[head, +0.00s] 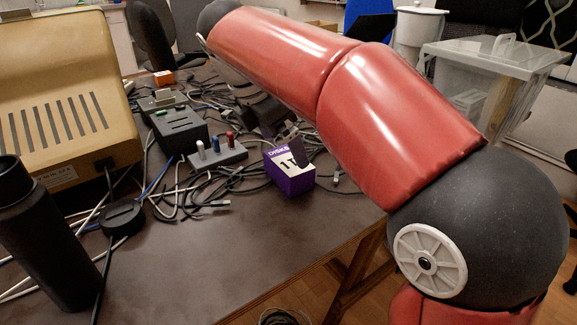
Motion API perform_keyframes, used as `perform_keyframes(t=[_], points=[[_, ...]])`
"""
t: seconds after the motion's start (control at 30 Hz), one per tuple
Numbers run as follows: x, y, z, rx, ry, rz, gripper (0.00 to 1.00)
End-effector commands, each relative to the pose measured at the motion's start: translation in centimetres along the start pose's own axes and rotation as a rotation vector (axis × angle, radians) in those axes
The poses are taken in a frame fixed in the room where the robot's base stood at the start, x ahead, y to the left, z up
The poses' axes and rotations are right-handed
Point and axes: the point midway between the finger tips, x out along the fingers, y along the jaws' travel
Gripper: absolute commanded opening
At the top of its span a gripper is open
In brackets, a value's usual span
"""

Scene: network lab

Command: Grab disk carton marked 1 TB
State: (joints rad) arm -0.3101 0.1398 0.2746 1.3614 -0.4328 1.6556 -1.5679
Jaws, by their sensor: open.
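A dark finger overlaps the carton's top right in this view. The jaws are open and hold nothing. I cannot tell whether a finger touches the carton. My arm hides part of the area behind.
A grey block with coloured knobs (219,158) stands just left of the carton, among tangled cables. A dark grey box (178,126), black bottle (42,235), beige computer case (62,100) and small orange box (163,77) stand farther left. The table's front (225,265) is clear.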

Motion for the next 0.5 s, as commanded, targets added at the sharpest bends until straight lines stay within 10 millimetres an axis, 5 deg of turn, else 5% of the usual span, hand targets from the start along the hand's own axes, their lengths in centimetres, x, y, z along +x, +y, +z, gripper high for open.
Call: perform_keyframes(t=[0.3,0.5], points=[[4.7,-0.1,-0.6,0.003,0.001,-0.002,1.00],[5.8,-0.1,-0.5,0.004,0.002,0.000,1.00]])
